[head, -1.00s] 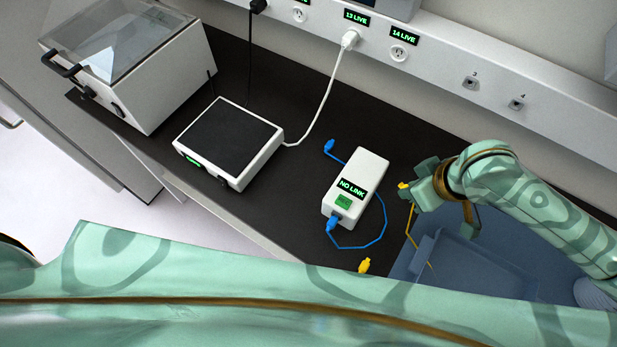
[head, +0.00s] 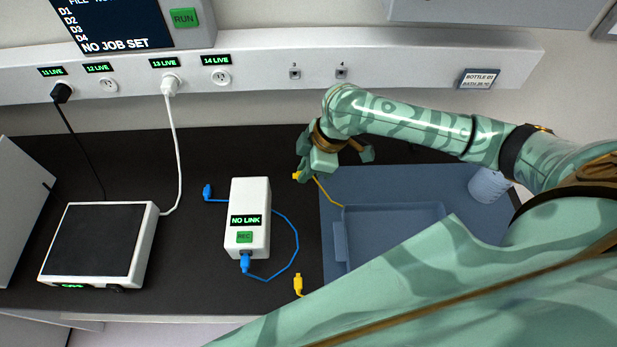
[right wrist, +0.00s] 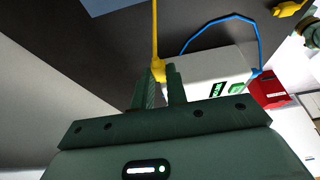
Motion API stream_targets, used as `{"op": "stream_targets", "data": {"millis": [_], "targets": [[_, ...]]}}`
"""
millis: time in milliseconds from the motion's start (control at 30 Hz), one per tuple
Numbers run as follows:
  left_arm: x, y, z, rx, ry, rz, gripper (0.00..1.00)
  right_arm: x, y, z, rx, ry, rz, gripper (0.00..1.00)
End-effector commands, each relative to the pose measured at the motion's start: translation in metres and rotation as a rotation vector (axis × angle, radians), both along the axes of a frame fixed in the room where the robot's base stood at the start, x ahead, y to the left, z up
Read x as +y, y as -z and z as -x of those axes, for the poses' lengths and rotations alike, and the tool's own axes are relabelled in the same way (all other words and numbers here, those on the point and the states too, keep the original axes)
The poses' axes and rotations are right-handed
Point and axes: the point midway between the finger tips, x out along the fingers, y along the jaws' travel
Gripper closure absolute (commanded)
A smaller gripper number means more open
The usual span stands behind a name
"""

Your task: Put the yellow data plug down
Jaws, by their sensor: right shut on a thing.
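My right gripper (head: 310,166) is shut on the yellow data plug (head: 297,176), above the dark bench just right of the white NO LINK box (head: 250,205). In the right wrist view, the yellow plug (right wrist: 158,72) sits between the fingertips (right wrist: 160,88), partly hidden by them. A thin yellow cable (head: 325,191) runs from it toward the blue tray. A second yellow plug (head: 298,285) lies on the bench near the front edge. I cannot tell how far the held plug is above the surface. My left gripper is out of view.
A blue cable joins a blue plug (head: 245,262) in the box's front to a loose blue plug (head: 207,191) on its left. A blue tray (head: 395,212) on a blue mat (head: 350,180) lies right. Wall sockets line the back. Bare bench (head: 190,245) shows left of the box.

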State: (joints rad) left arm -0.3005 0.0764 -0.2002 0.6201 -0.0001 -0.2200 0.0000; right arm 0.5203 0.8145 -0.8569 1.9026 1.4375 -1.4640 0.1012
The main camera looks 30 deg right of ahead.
Motion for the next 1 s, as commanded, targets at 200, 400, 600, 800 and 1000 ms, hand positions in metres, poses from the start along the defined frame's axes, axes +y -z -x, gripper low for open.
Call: {"op": "stream_targets", "data": {"millis": [200,400,600,800,1000], "targets": [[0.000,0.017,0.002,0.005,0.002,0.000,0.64,-0.020,0.041,-0.020,0.004,-0.001,-0.001,1.00],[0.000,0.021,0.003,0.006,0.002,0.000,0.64,-0.027,0.052,-0.027,0.004,-0.001,-0.001,1.00],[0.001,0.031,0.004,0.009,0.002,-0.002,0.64,-0.029,0.084,-0.029,0.005,-0.002,-0.002,1.00],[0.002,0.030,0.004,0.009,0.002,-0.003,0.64,-0.030,0.085,-0.030,0.002,-0.002,0.000,1.00],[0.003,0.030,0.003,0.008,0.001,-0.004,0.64,-0.030,0.088,-0.029,0.003,-0.001,0.000,0.80]]}}
